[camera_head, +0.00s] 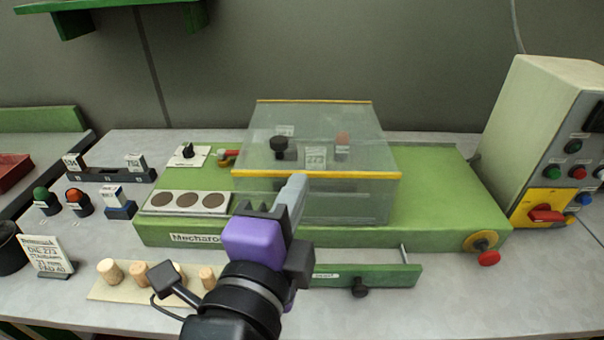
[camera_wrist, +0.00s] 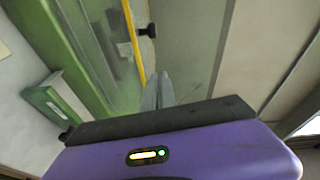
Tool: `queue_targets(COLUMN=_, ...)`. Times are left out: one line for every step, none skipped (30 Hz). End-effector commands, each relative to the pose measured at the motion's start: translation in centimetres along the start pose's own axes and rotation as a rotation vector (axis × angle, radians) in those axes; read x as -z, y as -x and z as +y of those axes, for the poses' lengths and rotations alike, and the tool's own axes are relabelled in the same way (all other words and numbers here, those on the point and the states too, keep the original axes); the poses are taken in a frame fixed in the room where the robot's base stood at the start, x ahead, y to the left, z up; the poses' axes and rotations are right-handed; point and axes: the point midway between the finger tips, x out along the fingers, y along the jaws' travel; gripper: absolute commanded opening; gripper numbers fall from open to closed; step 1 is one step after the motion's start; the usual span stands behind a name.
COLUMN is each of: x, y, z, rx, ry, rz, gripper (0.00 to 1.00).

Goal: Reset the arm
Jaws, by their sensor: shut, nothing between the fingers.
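My gripper (camera_head: 299,182) is shut and empty. Its grey fingers are together and point up and away, in front of the clear cover on the green machine. My purple wrist and black arm stand over the front edge of the machine. In the wrist view the shut fingertips (camera_wrist: 160,85) show near the yellow edge of the cover. Several cork stoppers (camera_head: 110,272) stand in a pale strip on the table at front left, partly hidden by my arm.
The green machine (camera_head: 440,200) carries a clear cover (camera_head: 350,190) with yellow edges and a plate with three brown discs (camera_head: 188,201). An open green drawer (camera_head: 385,277) juts out at the front. A control box (camera_head: 530,120) stands at right. The table's front right (camera_head: 470,300) is clear.

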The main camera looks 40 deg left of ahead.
Motion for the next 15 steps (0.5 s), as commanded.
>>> queue_targets(x=-0.1, y=0.6, z=0.0, rx=0.001, ry=0.000, rz=-0.001, gripper=0.00)
queue_targets(x=-0.1, y=0.9, z=0.0, rx=0.001, ry=0.000, rz=-0.001, gripper=0.00)
queue_targets(x=-0.1, y=1.3, z=0.0, rx=0.000, ry=-0.001, rz=-0.002, gripper=0.00)
queue_targets(x=0.0, y=1.4, z=0.0, rx=0.000, ry=-0.001, rz=-0.001, gripper=0.00)
queue_targets(x=0.0, y=1.6, z=0.0, rx=0.000, ry=0.000, rz=-0.001, gripper=0.00)
queue_targets(x=0.0, y=1.7, z=0.0, rx=0.000, ry=0.000, rz=-0.001, gripper=0.00)
queue_targets(x=0.0, y=1.8, z=0.0, rx=0.000, ry=0.000, rz=0.000, gripper=0.00)
queue_targets(x=0.0, y=1.8, z=0.0, rx=0.000, ry=0.000, rz=0.000, gripper=0.00)
queue_targets(x=0.0, y=1.9, z=0.0, rx=0.000, ry=0.000, rz=0.000, gripper=0.00)
queue_targets(x=0.0, y=1.9, z=0.0, rx=0.000, ry=0.000, rz=0.001, gripper=0.00)
queue_targets(x=0.0, y=1.9, z=0.0, rx=0.000, ry=0.000, rz=0.001, gripper=0.00)
queue_targets(x=0.0, y=1.9, z=0.0, rx=0.000, ry=0.003, rz=0.001, gripper=0.00)
queue_targets(x=0.0, y=1.9, z=0.0, rx=0.000, ry=0.010, rz=0.001, gripper=0.00)
queue_targets(x=0.0, y=1.9, z=0.0, rx=0.000, ry=0.022, rz=0.001, gripper=0.00)
queue_targets(x=0.0, y=1.8, z=-0.2, rx=0.007, ry=0.046, rz=-0.001, gripper=0.00)
